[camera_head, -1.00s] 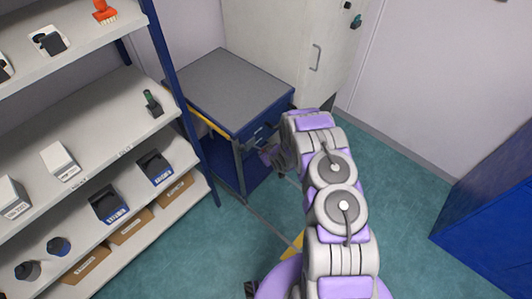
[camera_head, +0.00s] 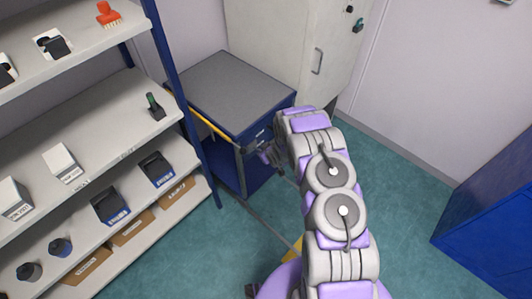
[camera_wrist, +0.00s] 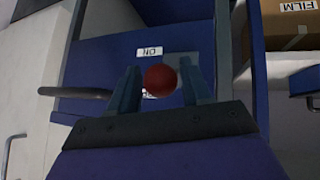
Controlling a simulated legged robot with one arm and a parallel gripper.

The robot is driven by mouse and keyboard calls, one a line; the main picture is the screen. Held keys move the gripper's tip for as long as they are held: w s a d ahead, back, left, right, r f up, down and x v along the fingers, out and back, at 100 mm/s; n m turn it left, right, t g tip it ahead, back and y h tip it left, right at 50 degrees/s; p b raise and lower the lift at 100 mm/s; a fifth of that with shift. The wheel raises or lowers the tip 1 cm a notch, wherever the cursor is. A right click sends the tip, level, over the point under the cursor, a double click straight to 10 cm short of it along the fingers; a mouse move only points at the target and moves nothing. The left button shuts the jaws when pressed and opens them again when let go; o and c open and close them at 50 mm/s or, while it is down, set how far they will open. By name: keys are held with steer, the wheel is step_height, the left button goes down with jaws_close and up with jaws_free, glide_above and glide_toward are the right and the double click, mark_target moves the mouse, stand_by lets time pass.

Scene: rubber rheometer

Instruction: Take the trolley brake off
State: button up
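The trolley (camera_head: 228,85) has a grey top, a blue body and a yellow bar along its left edge. It stands between the shelving and a pale cabinet. In the wrist view, a red ball knob (camera_wrist: 160,80) sits in front of the trolley's blue panel (camera_wrist: 100,58), near a white label reading "ON" (camera_wrist: 150,51) upside down. A second label is mostly hidden behind the knob. My gripper (camera_wrist: 160,70) is open, with one finger on each side of the knob. I cannot tell whether either finger touches it. In the head view, my gripper (camera_head: 265,154) is at the trolley's front, partly hidden by my arm.
Shelving (camera_head: 95,105) with bins and boxes stands close on the left. The pale cabinet (camera_head: 290,45) is behind the trolley. A blue unit (camera_head: 490,215) is at the right. Green floor (camera_head: 385,190) is clear between them. A dark bar handle (camera_wrist: 75,92) shows left of my fingers.

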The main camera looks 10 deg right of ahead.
steer(key=shift+o, duration=0.9)
steer(key=shift+s, duration=0.1)
steer(key=shift+s+r, duration=0.1)
steer(key=p+v, duration=0.2)
steer(key=v, duration=1.5)
